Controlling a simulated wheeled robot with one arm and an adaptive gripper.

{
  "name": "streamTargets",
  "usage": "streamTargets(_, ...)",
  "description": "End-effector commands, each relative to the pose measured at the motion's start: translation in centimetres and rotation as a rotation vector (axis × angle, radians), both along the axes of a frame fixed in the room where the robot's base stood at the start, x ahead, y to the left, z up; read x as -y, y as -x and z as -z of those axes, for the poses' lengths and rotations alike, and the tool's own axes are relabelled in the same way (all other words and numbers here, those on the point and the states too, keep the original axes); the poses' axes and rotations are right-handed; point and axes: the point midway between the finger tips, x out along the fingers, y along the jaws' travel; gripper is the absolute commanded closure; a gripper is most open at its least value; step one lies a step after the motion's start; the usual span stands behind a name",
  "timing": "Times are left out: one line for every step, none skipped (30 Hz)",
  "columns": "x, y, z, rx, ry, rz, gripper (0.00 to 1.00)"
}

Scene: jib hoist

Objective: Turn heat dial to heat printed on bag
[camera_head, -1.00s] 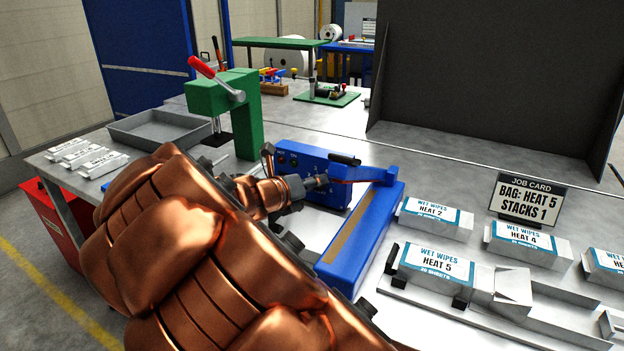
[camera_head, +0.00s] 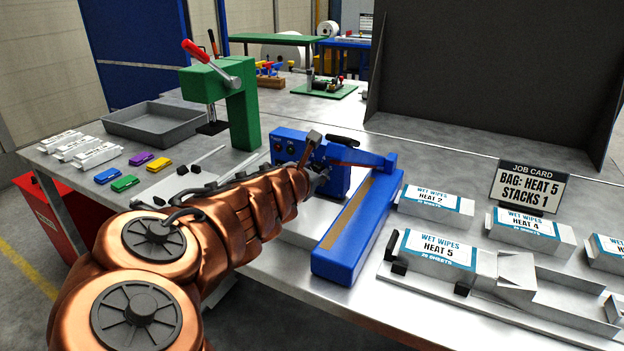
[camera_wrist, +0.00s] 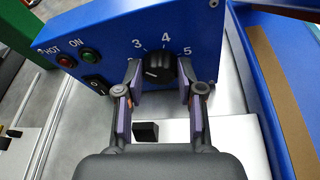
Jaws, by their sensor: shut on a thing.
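The black heat dial (camera_wrist: 161,66) sits on the front of the blue sealer (camera_wrist: 120,30), with 3, 4 and 5 printed around its top. Its white mark is at the lower left of the knob, away from the 5. My gripper (camera_wrist: 160,74) has a finger on each side of the dial and is shut on it. In the head view my arm hides the dial; the sealer's blue box (camera_head: 286,145) shows behind my wrist. A bag in the tray at right (camera_head: 447,249) reads HEAT 5. The job card (camera_head: 529,187) reads BAG: HEAT 5, STACKS 1.
Bags marked HEAT 2 (camera_head: 436,200) and HEAT 4 (camera_head: 527,225) stand right of the sealer's long blue bar (camera_head: 335,262). A green press (camera_head: 243,110) and a grey tray (camera_head: 155,137) stand at left. HOT and ON lamps (camera_wrist: 91,54) sit left of the dial.

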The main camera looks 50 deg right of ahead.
Motion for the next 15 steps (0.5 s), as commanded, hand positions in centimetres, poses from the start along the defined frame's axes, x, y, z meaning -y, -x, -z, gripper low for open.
streamTargets(0.11, 0.2, 0.18, 0.032, -0.004, 0.004, 0.97)
streamTargets(0.11, 0.2, 0.17, 0.051, -0.01, 0.004, 0.97)
streamTargets(0.09, 0.17, 0.18, 0.074, -0.018, 0.003, 0.97)
streamTargets(0.07, 0.15, 0.19, 0.09, -0.023, 0.001, 0.97)
streamTargets(0.06, 0.14, 0.2, 0.105, -0.028, 0.001, 0.97)
streamTargets(0.06, 0.14, 0.2, 0.122, -0.034, 0.001, 0.97)
streamTargets(0.07, 0.16, 0.19, 0.134, -0.038, 0.001, 0.97)
streamTargets(0.07, 0.17, 0.17, 0.145, -0.041, 0.001, 0.97)
streamTargets(0.08, 0.18, 0.16, 0.158, -0.045, 0.002, 0.97)
streamTargets(0.09, 0.19, 0.15, 0.168, -0.047, 0.002, 0.97)
streamTargets(0.09, 0.19, 0.14, 0.174, -0.05, 0.002, 0.97)
streamTargets(0.08, 0.19, 0.12, 0.183, -0.052, 0.001, 0.97)
streamTargets(0.08, 0.18, 0.11, 0.189, -0.054, 0.001, 0.97)
streamTargets(0.08, 0.17, 0.11, 0.194, -0.056, 0.001, 0.97)
streamTargets(0.07, 0.17, 0.09, 0.2, -0.058, 0.001, 0.97)
